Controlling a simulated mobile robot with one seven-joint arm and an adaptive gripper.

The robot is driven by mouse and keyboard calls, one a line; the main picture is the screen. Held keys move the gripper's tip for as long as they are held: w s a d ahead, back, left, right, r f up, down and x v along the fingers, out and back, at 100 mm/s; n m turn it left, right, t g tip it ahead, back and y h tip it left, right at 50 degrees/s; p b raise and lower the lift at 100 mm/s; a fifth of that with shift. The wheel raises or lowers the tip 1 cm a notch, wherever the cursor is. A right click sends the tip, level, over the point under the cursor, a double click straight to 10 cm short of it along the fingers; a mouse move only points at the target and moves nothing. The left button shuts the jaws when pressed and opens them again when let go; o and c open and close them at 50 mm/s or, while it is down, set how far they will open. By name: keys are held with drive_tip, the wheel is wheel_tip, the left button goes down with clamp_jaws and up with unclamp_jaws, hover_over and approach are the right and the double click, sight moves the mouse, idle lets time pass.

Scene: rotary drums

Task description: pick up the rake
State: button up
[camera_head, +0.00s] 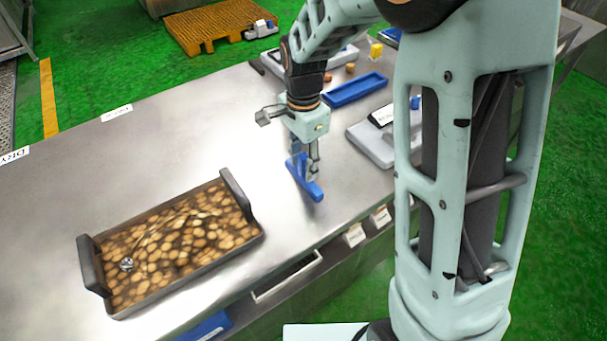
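A blue piece that looks like the rake (304,180) is on the steel table, right of the tray, near the table's front edge. It is a short bar with a part rising at its far left end. My gripper (306,163) points down directly over it, with the fingers at the blue piece and hiding some of it. The fingers are small here, so whether they are open or closed on it cannot be told.
A dark tray (189,280) with two raised handles holds brown, pebble-like pieces and a thin curved tool. A blue tray (355,89) and a grey scale (373,145) stand at the back right.

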clamp_jaws()
drive_tip(key=shift+r, duration=0.1)
